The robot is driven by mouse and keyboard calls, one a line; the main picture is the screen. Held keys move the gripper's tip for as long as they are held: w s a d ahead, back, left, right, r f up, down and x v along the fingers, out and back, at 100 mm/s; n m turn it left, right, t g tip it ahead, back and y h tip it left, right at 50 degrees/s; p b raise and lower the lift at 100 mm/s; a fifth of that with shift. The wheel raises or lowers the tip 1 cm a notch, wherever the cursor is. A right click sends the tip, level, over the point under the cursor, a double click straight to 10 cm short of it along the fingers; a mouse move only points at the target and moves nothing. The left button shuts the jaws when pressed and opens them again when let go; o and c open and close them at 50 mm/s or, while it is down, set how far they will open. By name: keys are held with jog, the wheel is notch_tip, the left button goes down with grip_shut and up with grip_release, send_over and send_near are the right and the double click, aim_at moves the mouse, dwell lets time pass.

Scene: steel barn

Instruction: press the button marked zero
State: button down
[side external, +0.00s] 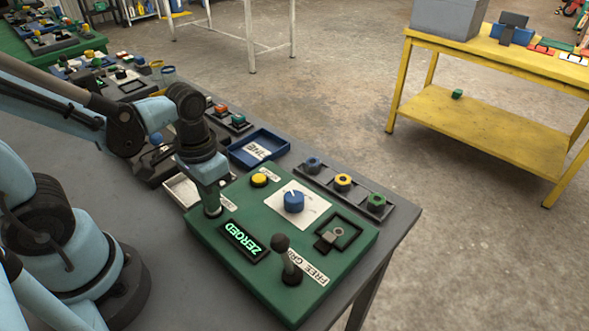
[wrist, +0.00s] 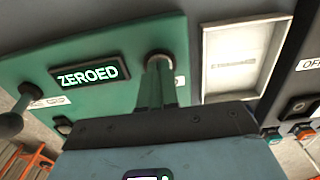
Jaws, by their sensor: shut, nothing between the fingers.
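The green control panel (side external: 250,282) lies on the grey bench, and its lit display (side external: 243,242) reads "ZEROED"; it also reads so in the wrist view (wrist: 89,76). My gripper (side external: 212,204) points down at the panel's left corner, fingers shut and empty. Its tips (wrist: 158,64) are at a round button with a dark collar (wrist: 159,53), which they largely cover. A white label (side external: 228,203) sits beside that button, too small to read. Whether the tips touch the button cap I cannot tell. A yellow button (side external: 260,180) stands apart, farther back on the panel.
The panel also bears a blue knob (side external: 293,202), a black-knobbed lever (side external: 287,262) and a switch in a dark frame (side external: 331,238). A shallow pale tray (wrist: 234,60) lies beside the panel. A blue tray (side external: 259,148) and a rack of coloured pieces (side external: 343,184) are behind.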

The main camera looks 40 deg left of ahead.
jog(key=shift+r, duration=0.1)
notch_tip(320, 180, up, 7)
jog(key=shift+r, duration=0.2)
dwell(0.7)
dwell(0.5)
jog(key=w+a+r+t, duration=0.1)
jog(key=w+r+t, duration=0.1)
jog(key=w+t, duration=0.4)
jog(key=shift+t, duration=0.5)
jog(key=shift+a, duration=0.1)
dwell(0.3)
